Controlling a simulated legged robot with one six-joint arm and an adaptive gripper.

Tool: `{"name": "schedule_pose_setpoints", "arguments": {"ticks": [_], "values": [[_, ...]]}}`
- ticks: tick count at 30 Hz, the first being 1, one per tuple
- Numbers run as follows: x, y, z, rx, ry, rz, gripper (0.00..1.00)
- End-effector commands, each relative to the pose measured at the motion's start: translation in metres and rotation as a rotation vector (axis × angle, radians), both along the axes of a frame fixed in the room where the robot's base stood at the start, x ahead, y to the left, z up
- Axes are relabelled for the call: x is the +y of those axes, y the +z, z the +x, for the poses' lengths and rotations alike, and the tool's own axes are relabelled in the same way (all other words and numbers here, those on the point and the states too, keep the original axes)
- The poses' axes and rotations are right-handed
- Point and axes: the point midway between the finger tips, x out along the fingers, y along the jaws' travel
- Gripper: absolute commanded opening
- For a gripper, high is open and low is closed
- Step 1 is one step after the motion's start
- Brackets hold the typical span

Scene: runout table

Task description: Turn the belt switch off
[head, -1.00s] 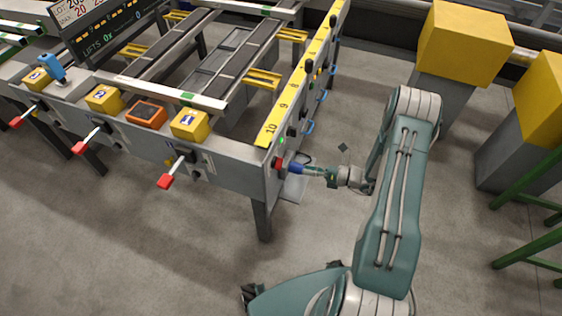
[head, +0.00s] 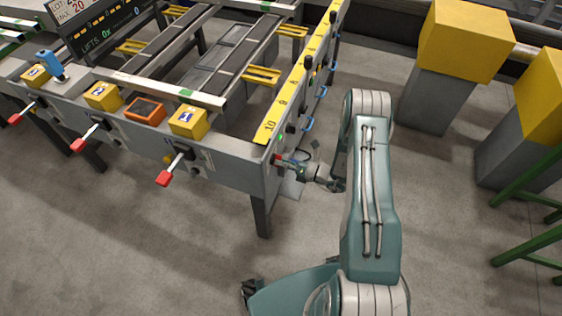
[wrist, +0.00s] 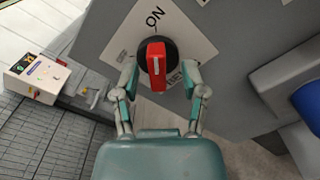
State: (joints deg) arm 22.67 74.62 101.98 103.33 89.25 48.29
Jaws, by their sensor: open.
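The belt switch (wrist: 155,60) is a red bar handle on a round black base, fixed to a white plate (wrist: 118,52) on a grey panel. The handle stands upright in the wrist view, its upper end towards the "ON" lettering. Other lettering beside it is partly hidden by a finger. My gripper (wrist: 160,90) is open, with one finger on each side of the handle. Gaps show between fingers and handle, so contact cannot be made out. In the head view my gripper (head: 290,164) is at the near right corner of the runout table (head: 235,160).
A box with coloured buttons (wrist: 32,75) is at the left of the wrist view. A grey block with a blue part (wrist: 308,100) is at the right. Yellow-topped posts (head: 465,45) and a green frame (head: 530,200) stand right of my arm. Open floor lies in front.

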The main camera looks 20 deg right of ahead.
Motion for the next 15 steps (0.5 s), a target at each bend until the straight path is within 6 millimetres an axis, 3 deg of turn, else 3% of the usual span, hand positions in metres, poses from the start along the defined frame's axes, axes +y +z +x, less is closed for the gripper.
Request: {"name": "schedule_pose_setpoints", "arguments": {"ticks": [9, 13, 15], "values": [[0.003, -0.0001, 0.0022, 0.0, 0.0, 0.0, 0.56], [0.0029, -0.0001, 0.0022, 0.0, 0.0, 0.0, 0.0], [0.0028, -0.0002, 0.0023, 0.0, -0.001, -0.001, 0.0]]}}
